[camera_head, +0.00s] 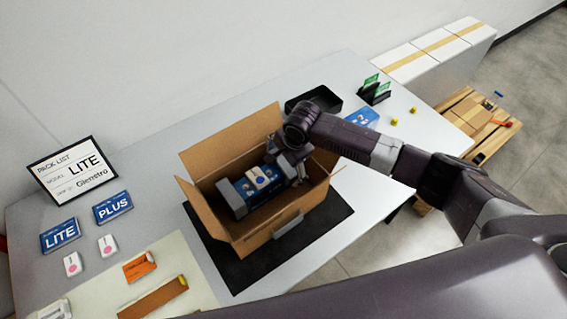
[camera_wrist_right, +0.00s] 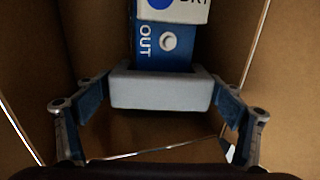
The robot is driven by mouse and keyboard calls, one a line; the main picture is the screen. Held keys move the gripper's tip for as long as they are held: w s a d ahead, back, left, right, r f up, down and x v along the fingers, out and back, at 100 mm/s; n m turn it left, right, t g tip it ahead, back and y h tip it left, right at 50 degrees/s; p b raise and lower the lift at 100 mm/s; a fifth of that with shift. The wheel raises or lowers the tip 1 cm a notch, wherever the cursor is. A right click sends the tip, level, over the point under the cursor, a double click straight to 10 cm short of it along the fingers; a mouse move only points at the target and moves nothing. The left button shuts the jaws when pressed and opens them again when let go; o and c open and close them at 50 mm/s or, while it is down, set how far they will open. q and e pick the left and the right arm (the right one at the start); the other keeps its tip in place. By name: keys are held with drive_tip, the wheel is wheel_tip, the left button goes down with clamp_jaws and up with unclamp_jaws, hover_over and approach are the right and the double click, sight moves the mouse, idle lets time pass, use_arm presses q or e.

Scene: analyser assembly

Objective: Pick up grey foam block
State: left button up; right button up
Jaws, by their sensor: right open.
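A grey foam block (camera_wrist_right: 160,88) caps the near end of a blue device (camera_wrist_right: 165,50) marked "OUT" in the right wrist view. My right gripper (camera_wrist_right: 160,104) is open, with one finger on each side of this block; I cannot tell whether the pads touch it. In the head view the blue device (camera_head: 247,190) lies inside an open cardboard box (camera_head: 245,240), and my right gripper (camera_head: 293,166) reaches into the box at the device's right end. Another grey foam cap (camera_head: 230,200) is at its left end. My left gripper is not in view.
The box stands on a black mat (camera_head: 325,222), its flaps open around the gripper. A grey piece (camera_head: 288,222) rests at its front right edge. A black tray (camera_head: 314,98) is behind. Cards and a pack list sign (camera_head: 73,170) are at left.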

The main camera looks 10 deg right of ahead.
drive_tip(key=c, duration=0.8)
drive_tip(key=shift+r, duration=0.15)
